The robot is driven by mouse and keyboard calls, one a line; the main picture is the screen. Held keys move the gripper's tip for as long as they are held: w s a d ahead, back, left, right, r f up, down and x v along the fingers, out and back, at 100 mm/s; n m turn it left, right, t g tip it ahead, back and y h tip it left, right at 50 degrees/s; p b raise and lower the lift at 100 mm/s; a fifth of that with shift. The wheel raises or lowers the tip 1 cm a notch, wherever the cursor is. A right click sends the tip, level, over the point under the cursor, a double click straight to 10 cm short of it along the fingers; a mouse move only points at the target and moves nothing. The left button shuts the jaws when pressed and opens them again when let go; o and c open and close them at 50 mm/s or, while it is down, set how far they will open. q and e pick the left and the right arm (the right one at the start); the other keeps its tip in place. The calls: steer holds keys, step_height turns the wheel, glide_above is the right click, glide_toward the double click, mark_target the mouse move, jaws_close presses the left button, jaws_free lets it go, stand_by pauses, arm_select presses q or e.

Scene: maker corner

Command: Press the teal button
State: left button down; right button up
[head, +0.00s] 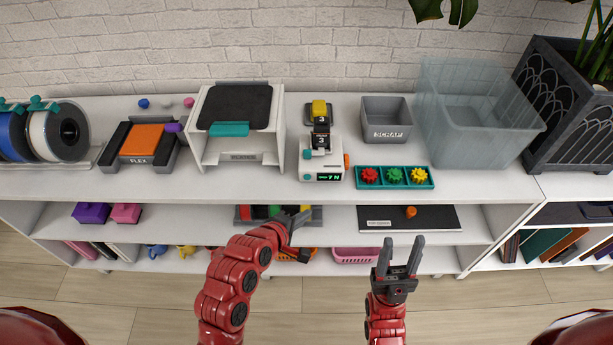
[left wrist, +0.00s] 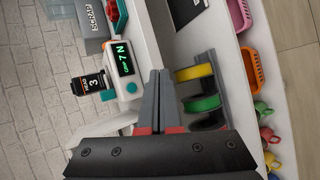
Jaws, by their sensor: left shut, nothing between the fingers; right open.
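The white device (head: 335,173) with a green-lit display stands near the front edge of the white top shelf. The teal button (head: 307,178) is on its front, left of the display; it also shows as a round button in the left wrist view (left wrist: 131,87). My left gripper (head: 304,217) is shut and empty, below and in front of the shelf edge, apart from the button. In the left wrist view its fingertips (left wrist: 160,73) are to the right of the button. My right gripper (head: 402,243) is open and empty, lower right, in front of the shelves.
A teal tray (head: 400,186) of gears sits right of the device, with a grey scrap bin (head: 387,131) behind. A white stand (head: 198,150) with a teal tab is to the left. Spools (left wrist: 197,88) lie on the lower shelf near my left gripper.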

mark_target(304, 197)
arm_select(q)
steer(key=w+b, duration=0.2)
steer(key=w, duration=0.5)
steer(key=shift+w, duration=0.95)
steer(key=shift+w, duration=0.1)
stand_by(1.2)
steer(key=shift+w, duration=0.3)
steer(key=shift+w, duration=0.35)
stand_by(0.7)
steer(key=shift+s, duration=0.1)
steer(key=shift+s+p, duration=0.55)
steer(key=shift+s, duration=0.15)
